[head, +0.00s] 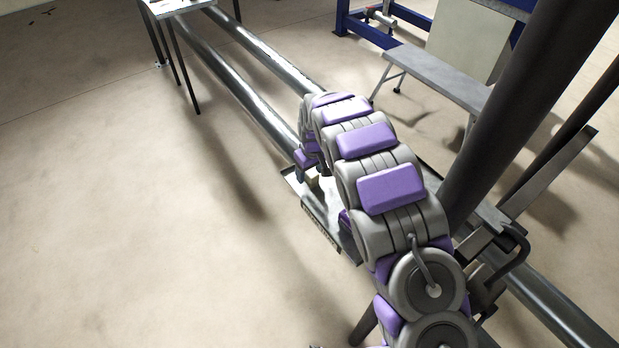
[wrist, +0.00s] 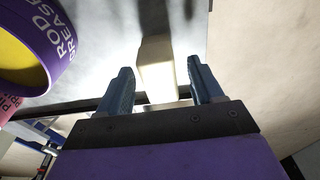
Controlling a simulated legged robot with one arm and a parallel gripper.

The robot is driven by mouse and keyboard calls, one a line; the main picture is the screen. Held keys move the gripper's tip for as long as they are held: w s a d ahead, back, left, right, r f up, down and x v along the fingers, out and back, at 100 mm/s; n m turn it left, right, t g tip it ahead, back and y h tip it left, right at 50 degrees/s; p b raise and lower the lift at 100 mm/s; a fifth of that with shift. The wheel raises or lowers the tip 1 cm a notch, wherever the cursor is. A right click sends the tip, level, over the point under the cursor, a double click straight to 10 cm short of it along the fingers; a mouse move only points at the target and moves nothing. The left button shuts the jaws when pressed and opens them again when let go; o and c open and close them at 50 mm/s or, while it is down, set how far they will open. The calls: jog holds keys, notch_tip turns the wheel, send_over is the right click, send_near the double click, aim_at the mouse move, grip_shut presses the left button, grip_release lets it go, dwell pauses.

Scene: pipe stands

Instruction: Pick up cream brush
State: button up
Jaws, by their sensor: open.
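The cream brush (wrist: 157,62) shows in the wrist view as a pale, long block between my two blue-grey fingers. My gripper (wrist: 160,66) is open, with a finger on each side of the brush and a visible gap at each side. In the head view, my gripper (head: 308,168) is low over a metal tray (head: 322,232), mostly hidden by my arm. A small cream piece, likely the brush (head: 314,183), shows just below it. The brush's full length is hidden.
A purple rod grease tub (wrist: 62,62) with a yellow inside stands close at left in the wrist view. A pink item (wrist: 7,106) is below it. Long steel pipes (head: 245,95) run past the tray. A grey bench (head: 440,78) stands behind. Floor at left is clear.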

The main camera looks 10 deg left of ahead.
notch_tip(320, 180, down, 2)
jog(key=shift+w, duration=0.1)
jog(key=shift+a+r, duration=0.1)
jog(key=c, duration=1.1)
jog(key=shift+r, duration=0.1)
jog(key=shift+r+p, duration=0.6)
jog(key=shift+r, duration=1.3)
jog(key=s+d+p, duration=0.1)
jog(key=s, duration=0.4)
jog(key=s+d, duration=0.1)
jog(key=s, duration=0.4)
jog(key=s+d+r+p, duration=0.1)
jog(key=s, duration=0.4)
jog(key=shift+s+d+p, duration=0.3)
jog(key=shift+d, duration=0.05)
jog(key=o, duration=0.5)
jog(key=c, duration=0.3)
